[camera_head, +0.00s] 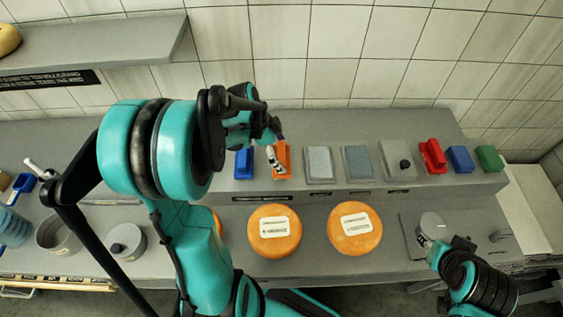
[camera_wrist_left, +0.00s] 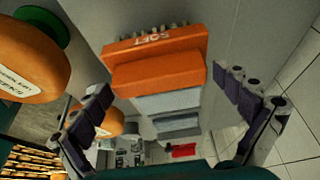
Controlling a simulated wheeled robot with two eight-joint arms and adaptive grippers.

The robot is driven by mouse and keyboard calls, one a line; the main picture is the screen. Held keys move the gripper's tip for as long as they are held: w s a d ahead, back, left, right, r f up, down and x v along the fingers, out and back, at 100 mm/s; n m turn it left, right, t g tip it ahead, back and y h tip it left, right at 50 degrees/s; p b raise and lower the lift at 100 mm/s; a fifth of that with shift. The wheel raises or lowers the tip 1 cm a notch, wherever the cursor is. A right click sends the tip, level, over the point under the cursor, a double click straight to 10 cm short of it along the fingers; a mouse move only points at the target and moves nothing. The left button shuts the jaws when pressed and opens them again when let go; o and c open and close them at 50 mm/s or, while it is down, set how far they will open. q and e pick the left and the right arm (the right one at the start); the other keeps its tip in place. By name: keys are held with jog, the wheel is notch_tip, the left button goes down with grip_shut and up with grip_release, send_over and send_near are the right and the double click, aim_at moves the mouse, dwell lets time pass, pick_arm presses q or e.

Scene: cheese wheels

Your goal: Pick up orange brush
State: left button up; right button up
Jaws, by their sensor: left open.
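The orange brush (camera_head: 283,154) lies on the raised grey shelf, between a blue brush and a light grey block. In the left wrist view the orange brush (camera_wrist_left: 158,72) fills the upper middle, with bristles and raised lettering at its far side. My left gripper (camera_head: 272,157) is over the brush and partly covers it. In the wrist view its fingers (camera_wrist_left: 166,98) are spread wide, with the brush between and beyond them; I see no contact. My right arm's dark end (camera_head: 456,246) is at the lower right, its jaws too unclear to read.
The blue brush (camera_head: 243,163) stands close on the left. Grey blocks (camera_head: 319,164) and a red item (camera_head: 432,156) stand to the right. Orange cheese wheels (camera_head: 355,229) sit on the lower counter in front. A tiled wall is behind the shelf.

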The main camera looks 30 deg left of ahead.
aim_at(281, 153)
pick_arm(q)
jog(key=c, duration=1.1)
jog(key=shift+c, duration=0.2)
jog(key=shift+r, duration=0.6)
notch_tip(281, 153, up, 3)
jog(key=shift+r+p, duration=0.1)
jog(key=shift+p, duration=0.6)
jog(key=s+d+r+p, duration=0.1)
jog(key=s+d+r, duration=0.1)
jog(key=d+r, duration=0.4)
jog(key=d, duration=0.5)
jog(key=shift+s+d+r+p, duration=0.25)
jog(key=shift+r+p, duration=0.05)
jog(key=shift+p, duration=0.1)
jog(key=o, duration=0.7)
jog(key=c, duration=0.4)
